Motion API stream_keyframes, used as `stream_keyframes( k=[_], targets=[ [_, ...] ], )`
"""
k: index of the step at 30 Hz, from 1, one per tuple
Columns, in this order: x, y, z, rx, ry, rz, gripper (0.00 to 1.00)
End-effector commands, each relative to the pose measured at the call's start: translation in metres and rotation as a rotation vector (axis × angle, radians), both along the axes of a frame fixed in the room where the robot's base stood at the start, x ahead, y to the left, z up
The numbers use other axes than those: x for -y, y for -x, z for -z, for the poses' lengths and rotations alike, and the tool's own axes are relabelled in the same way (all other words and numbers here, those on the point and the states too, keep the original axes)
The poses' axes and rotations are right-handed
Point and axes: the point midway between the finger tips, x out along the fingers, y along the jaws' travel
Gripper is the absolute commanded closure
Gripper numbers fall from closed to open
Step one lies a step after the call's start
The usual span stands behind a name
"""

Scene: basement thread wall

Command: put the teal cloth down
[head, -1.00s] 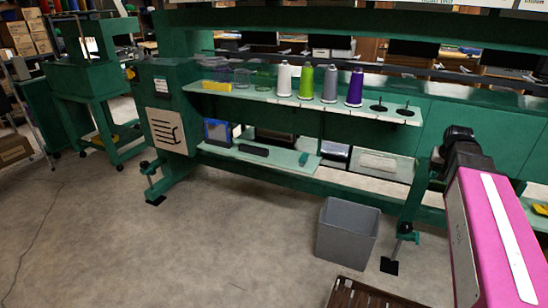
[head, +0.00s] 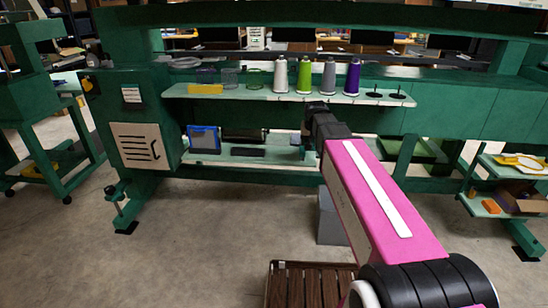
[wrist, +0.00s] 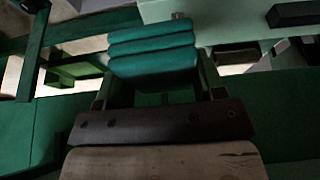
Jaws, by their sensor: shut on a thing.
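The teal cloth (wrist: 153,48) is a folded stack of several layers in the wrist view. My gripper (wrist: 155,88) is shut on it, with one finger at each side of its near end. The cloth is held in front of a green machine frame, near a pale shelf edge (wrist: 215,12); I cannot tell if it touches anything.
The upper shelf (head: 230,93) holds white, green, grey and purple thread cones (head: 353,78). The lower shelf carries a blue box (head: 204,139) and a dark bar (head: 249,152). A grey bin (head: 329,222) and a brown slatted crate (head: 310,285) stand on the floor.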

Motion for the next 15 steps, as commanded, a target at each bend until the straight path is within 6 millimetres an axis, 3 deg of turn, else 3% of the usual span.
stream_keyframes(
  k=[1,6,12,15],
  targets=[
    [-0.024,-0.007,0.003,-0.001,0.001,-0.004,0.59],
    [-0.087,-0.013,0.013,0.002,0.0,0.005,0.59],
    [-0.138,-0.014,0.021,0.006,0.0,0.014,0.59],
    [-0.149,-0.013,0.022,0.008,0.0,0.018,0.59]
  ],
)
